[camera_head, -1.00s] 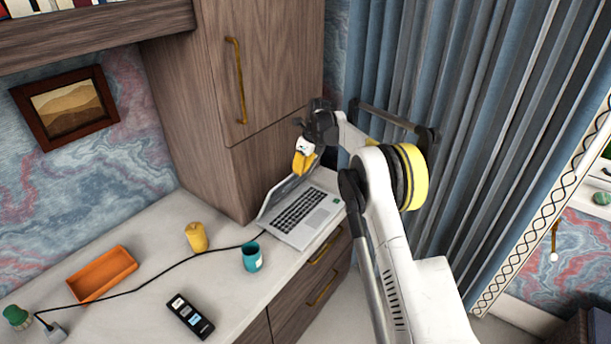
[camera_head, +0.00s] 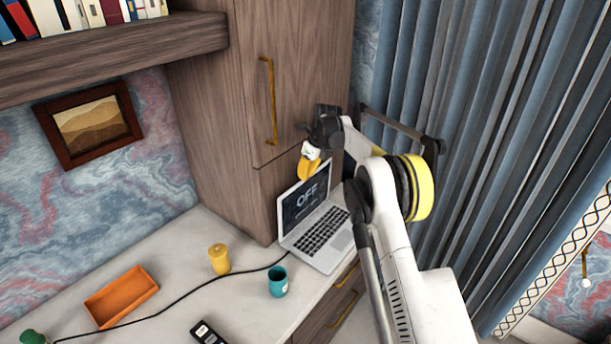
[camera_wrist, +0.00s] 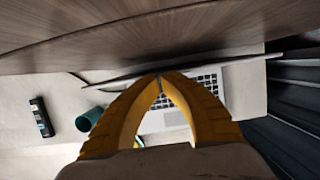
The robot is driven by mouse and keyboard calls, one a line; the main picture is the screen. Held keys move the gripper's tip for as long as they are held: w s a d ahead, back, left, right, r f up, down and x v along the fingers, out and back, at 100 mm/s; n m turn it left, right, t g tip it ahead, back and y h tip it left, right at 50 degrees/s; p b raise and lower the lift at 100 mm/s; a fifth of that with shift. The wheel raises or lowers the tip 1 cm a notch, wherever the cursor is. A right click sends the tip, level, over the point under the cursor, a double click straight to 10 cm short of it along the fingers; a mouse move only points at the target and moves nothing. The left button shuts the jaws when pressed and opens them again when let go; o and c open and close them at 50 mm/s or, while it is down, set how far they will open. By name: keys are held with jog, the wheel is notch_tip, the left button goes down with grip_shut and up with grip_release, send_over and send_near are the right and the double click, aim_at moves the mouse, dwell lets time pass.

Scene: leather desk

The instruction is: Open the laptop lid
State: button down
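The laptop (camera_head: 320,233) stands on the right end of the desk with its lid (camera_head: 304,203) raised, roughly upright. Its screen reads "OFF". In the wrist view the keyboard (camera_wrist: 205,80) shows beyond the fingers, and the lid's edge (camera_wrist: 120,82) runs as a thin band across the view. My gripper (camera_head: 308,170) is at the top edge of the lid. In the wrist view its yellow fingers (camera_wrist: 160,78) meet at the tips with nothing seen between them. I cannot tell whether the tips touch the lid.
A teal mug (camera_head: 278,283) stands left of the laptop, with a yellow container (camera_head: 219,260) and an orange tray (camera_head: 121,297) farther left. A black cable (camera_head: 190,293) crosses the desk. A wooden cabinet (camera_head: 235,120) rises close behind the lid.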

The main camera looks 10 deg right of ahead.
jog(key=v, duration=1.2)
jog(key=s+r+n+t+b, duration=0.1)
jog(key=s+r+n, duration=0.25)
jog(key=s, duration=0.35)
jog(key=s+r+n+h+b, duration=0.1)
jog(key=s+r+n+b, duration=0.15)
jog(key=s+n, duration=0.35)
jog(key=s+r+n+t+b, duration=0.1)
jog(key=s+r+n, duration=0.2)
jog(key=s, duration=0.5)
jog(key=s+f+n+t+b, duration=0.1)
jog(key=s+f+n, duration=0.3)
jog(key=s, duration=0.5)
jog(key=s+f+n+h+b, duration=0.1)
jog(key=s+f+n, duration=0.4)
jog(key=s, duration=0.4)
jog(key=s+f+n+t+b, duration=0.1)
jog(key=s+f+n, duration=0.3)
jog(key=s+n, duration=0.2)
jog(key=s, duration=0.2)
jog(key=shift+s+f+t+b, duration=0.3)
jog(key=shift+s+f+b, duration=0.05)
jog(key=shift+s+b, duration=0.05)
